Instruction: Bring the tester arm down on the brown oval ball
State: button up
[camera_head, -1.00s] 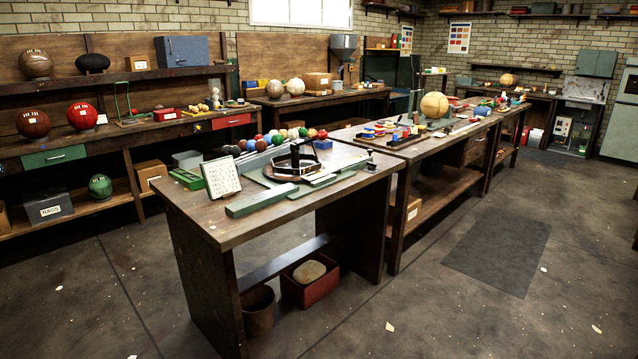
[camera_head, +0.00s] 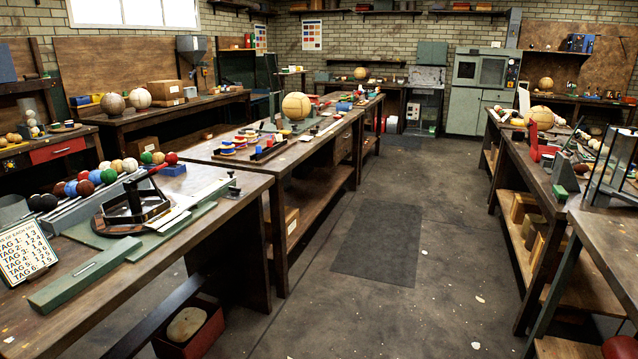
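No brown oval ball can be made out for sure. On the right bench a tan ball (camera_head: 541,117) sits among small items; its exact shape is hard to tell at this distance. Near it stands a red upright piece (camera_head: 534,137), part of some bench device; I cannot tell whether it is the tester. My gripper is not in view.
The near left bench (camera_head: 235,205) and the right bench (camera_head: 500,165) flank an open floor aisle with a grey mat (camera_head: 378,243). A dark-framed stand (camera_head: 607,170) is at the right edge. A large tan ball (camera_head: 296,106) sits on the middle bench.

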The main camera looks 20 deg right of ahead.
aim_at(582, 118)
jog(key=i+l+z, duration=0.1)
jog(key=i+z, duration=0.8)
jog(key=i+j+z, duration=0.15)
jog(key=i+z, duration=0.25)
jog(key=i, duration=0.75)
